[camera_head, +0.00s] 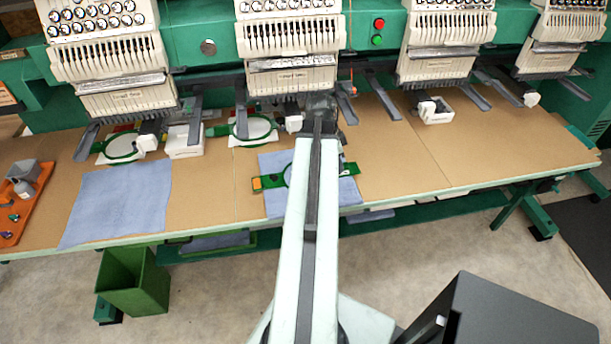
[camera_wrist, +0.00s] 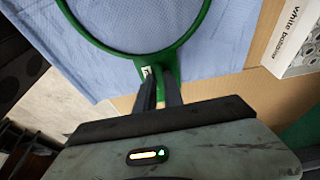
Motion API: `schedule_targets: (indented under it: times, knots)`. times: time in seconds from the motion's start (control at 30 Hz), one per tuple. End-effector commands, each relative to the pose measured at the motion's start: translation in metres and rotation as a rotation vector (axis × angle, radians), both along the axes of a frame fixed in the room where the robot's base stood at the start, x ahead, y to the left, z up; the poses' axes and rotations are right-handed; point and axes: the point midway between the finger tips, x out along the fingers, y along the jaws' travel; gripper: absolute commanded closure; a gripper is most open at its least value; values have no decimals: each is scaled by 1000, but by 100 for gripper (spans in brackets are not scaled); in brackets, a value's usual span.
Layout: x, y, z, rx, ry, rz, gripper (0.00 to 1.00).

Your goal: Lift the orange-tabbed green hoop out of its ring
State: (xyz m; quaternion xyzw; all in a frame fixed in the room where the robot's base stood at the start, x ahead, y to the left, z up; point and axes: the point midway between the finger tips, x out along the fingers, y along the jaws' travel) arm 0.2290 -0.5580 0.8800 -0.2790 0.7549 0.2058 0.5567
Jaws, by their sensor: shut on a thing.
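The green hoop (camera_head: 268,182) with an orange tab (camera_head: 257,183) at its left end is over a blue cloth (camera_head: 272,163) at the table's front edge. My arm hides the middle of the hoop in the head view. In the wrist view, the green ring (camera_wrist: 187,36) curves around blue cloth. My gripper (camera_wrist: 159,80) is shut on a green tab at the ring's near side, beside a small white mark. The orange tab is out of the wrist view. I cannot tell whether the inner hoop is apart from its outer ring.
Embroidery heads (camera_head: 292,45) stand over the back of the brown table (camera_head: 470,150). Other green hoops (camera_head: 122,146) (camera_head: 252,130) lie under them. Another blue cloth (camera_head: 118,202) lies left. A white box (camera_wrist: 293,38) is right in the wrist view. A green bin (camera_head: 134,283) stands on the floor.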

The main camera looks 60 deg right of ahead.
Motion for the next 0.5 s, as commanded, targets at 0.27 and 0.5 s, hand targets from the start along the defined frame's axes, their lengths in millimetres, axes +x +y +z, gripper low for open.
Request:
schedule_targets:
  times: [0.27, 0.5]
  knots:
    - [0, 0, 8, 0, 0, 0, 100]
    - [0, 0, 16, 0, 0, 0, 100]
